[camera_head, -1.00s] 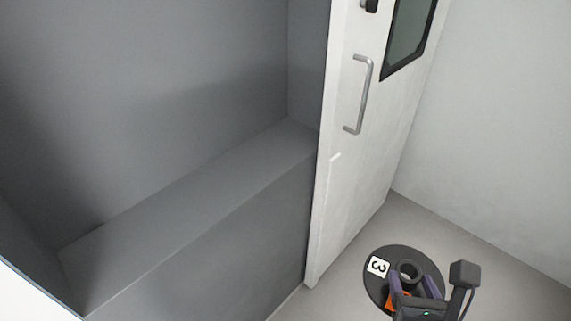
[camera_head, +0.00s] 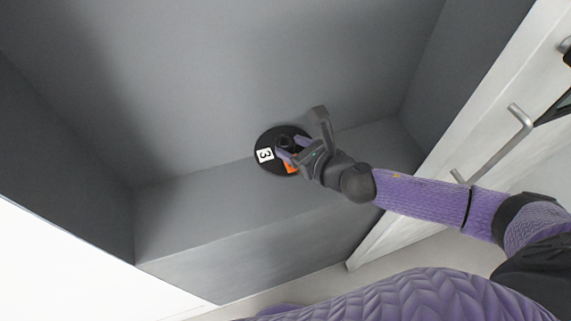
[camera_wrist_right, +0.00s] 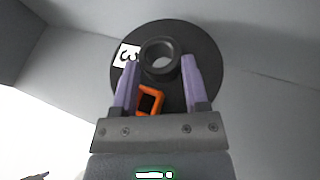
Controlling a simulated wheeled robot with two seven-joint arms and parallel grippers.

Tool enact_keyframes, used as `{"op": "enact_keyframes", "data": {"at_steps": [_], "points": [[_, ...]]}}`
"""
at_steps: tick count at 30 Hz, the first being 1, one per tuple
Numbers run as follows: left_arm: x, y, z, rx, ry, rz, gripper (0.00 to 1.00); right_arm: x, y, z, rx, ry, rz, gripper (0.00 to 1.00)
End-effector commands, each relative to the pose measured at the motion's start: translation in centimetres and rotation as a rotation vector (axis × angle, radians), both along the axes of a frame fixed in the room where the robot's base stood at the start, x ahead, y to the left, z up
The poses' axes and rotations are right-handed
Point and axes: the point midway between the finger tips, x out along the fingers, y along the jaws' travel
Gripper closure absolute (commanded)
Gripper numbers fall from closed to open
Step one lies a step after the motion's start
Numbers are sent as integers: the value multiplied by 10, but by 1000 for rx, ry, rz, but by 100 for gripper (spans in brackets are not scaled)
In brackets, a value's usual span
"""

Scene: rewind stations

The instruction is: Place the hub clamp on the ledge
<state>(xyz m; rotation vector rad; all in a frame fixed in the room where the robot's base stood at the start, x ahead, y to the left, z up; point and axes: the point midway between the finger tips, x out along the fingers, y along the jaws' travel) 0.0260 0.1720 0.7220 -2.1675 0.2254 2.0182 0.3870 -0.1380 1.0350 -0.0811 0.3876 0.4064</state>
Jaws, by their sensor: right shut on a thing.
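The hub clamp (camera_head: 267,140) is a black disc with a white label marked 3, a raised ring at its centre and an orange part. It also shows in the right wrist view (camera_wrist_right: 205,62). My right gripper (camera_head: 293,150) is shut on its central ring, with one purple finger on each side in the right wrist view (camera_wrist_right: 160,72). The disc is over the grey ledge (camera_head: 205,215) inside the recess, near the back wall. I cannot tell whether it touches the ledge. My left gripper is not in view.
The recess has a grey back wall (camera_head: 200,80) and side walls. A white door (camera_head: 460,150) with a metal handle (camera_head: 505,145) stands at the right, behind my right arm. The ledge is bare to the left of the disc.

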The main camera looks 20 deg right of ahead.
Motion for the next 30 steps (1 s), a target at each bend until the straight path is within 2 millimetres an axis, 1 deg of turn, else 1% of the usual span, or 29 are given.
{"op": "enact_keyframes", "data": {"at_steps": [1,3,6,8,12,14,18,19,20,21,23,24,30], "points": [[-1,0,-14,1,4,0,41,-1,0,-22,3,7,0,100],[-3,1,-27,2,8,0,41,-1,0,-43,5,8,0,100],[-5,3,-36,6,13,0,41,-1,0,-59,4,5,1,100],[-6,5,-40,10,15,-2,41,-1,0,-65,4,5,1,100],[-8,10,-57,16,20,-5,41,-1,1,-93,7,6,0,100],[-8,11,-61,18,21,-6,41,-1,1,-99,5,5,0,100],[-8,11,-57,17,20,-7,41,-1,0,-95,2,3,1,100],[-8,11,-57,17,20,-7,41,-1,0,-95,1,5,1,40],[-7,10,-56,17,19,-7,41,-1,0,-95,1,5,1,34],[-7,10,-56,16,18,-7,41,-1,0,-95,1,5,1,25],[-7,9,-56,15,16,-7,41,-1,0,-95,1,4,1,12],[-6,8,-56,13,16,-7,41,-1,0,-95,1,4,1,4],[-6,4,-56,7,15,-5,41,-1,1,-94,2,3,1,4]]}}
